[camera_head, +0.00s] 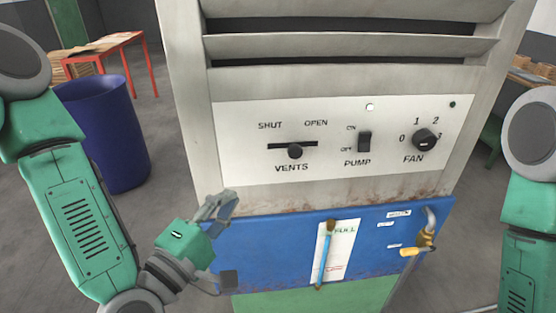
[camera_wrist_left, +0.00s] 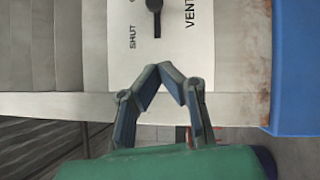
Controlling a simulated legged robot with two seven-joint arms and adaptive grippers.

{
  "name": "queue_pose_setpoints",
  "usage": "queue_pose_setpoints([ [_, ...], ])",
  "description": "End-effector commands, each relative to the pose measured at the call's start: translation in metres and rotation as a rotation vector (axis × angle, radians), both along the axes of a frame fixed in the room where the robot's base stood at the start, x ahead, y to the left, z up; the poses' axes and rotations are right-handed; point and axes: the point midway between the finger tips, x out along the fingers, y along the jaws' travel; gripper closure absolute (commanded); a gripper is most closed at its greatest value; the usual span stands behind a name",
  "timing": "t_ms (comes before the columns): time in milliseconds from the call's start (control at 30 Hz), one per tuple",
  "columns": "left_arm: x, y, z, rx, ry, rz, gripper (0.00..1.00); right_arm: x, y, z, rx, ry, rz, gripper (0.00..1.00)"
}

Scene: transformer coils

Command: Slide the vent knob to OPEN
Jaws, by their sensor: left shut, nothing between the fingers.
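The vent knob (camera_head: 294,151) is a round black knob on a short horizontal slot above the word VENTS. It stands near the middle of the slot, between SHUT at the left and OPEN at the right. In the left wrist view the knob (camera_wrist_left: 154,5) is cut by the top edge, with the slot running down toward SHUT. My left gripper (camera_head: 224,204) is below and left of the knob, in front of the panel's lower edge, apart from the knob. Its fingertips (camera_wrist_left: 160,71) meet with nothing between them. My right gripper is out of view.
The white panel (camera_head: 235,125) also carries a pump switch (camera_head: 364,141) and a fan dial (camera_head: 425,139). A blue bin (camera_head: 115,130) and a red table (camera_head: 128,42) stand at the left.

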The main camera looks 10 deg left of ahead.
Motion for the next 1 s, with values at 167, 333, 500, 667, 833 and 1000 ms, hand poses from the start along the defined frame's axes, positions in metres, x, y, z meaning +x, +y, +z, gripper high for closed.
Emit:
queue_pose_setpoints([
  [167, 0.010, -0.004, -0.005, 0.004, -0.004, 0.000, 1.00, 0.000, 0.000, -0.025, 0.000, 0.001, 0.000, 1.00],
  [333, 0.021, -0.008, -0.004, 0.004, -0.004, 0.000, 1.00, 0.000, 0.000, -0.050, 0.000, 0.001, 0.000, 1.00],
  [500, 0.057, -0.022, 0.006, 0.007, -0.003, 0.000, 1.00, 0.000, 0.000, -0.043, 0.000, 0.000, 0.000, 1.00],
  [667, 0.088, -0.034, 0.010, 0.007, -0.001, 0.000, 1.00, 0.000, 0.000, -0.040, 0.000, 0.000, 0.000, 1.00],
  [833, 0.100, -0.057, 0.013, 0.008, 0.002, -0.004, 1.00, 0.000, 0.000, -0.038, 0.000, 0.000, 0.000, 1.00],
  [1000, 0.105, -0.068, 0.015, 0.008, 0.002, -0.002, 1.00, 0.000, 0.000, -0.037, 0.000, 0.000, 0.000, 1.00],
])
